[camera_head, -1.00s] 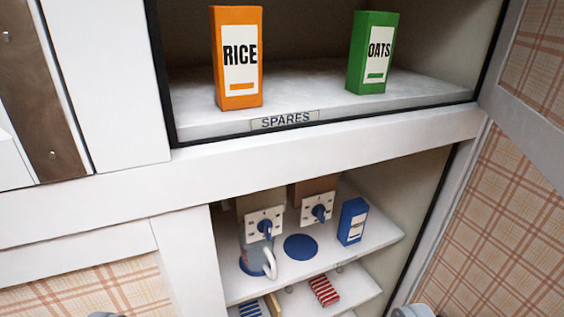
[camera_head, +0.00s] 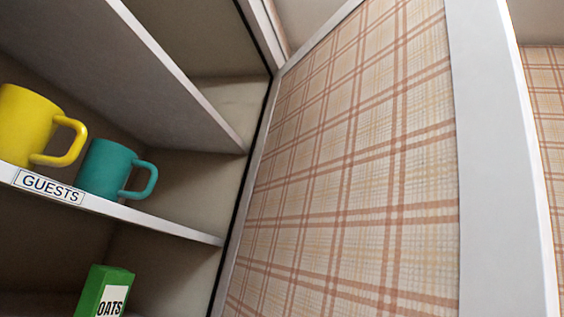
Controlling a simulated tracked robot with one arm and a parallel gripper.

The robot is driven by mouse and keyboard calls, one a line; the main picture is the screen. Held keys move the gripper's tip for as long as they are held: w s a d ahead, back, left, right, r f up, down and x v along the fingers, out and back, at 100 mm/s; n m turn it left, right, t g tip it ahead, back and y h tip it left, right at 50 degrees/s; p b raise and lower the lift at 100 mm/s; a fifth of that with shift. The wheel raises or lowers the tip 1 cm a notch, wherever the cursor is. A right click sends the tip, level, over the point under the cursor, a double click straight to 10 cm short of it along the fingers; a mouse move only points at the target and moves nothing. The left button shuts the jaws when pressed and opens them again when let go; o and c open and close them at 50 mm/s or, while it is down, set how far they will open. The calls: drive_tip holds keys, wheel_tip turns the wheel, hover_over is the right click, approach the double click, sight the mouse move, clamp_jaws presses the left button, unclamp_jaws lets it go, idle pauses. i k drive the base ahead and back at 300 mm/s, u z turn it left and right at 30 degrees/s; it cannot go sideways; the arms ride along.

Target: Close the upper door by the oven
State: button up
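The upper door (camera_head: 350,165) stands open at the right of the upper cupboard. Its inner face has orange plaid panelling inside a white frame (camera_head: 490,150), and its hinge side meets the cupboard's right edge. The cupboard's shelf (camera_head: 150,221) carries a "GUESTS" label. My gripper is not in view. The oven is not in view either.
A yellow mug (camera_head: 28,125) and a teal mug (camera_head: 108,168) stand on the labelled shelf. A green OATS box (camera_head: 104,290) stands below it. A higher shelf (camera_head: 120,60) is above the mugs. Plaid wall (camera_head: 547,130) shows beyond the door's outer edge.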

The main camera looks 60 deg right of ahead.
sight(396, 169)
drive_tip(key=u, duration=0.2)
drive_tip(key=k, duration=1.6)
drive_tip(key=z, duration=0.95)
drive_tip(key=i, duration=1.05)
drive_tip(key=u, duration=0.05)
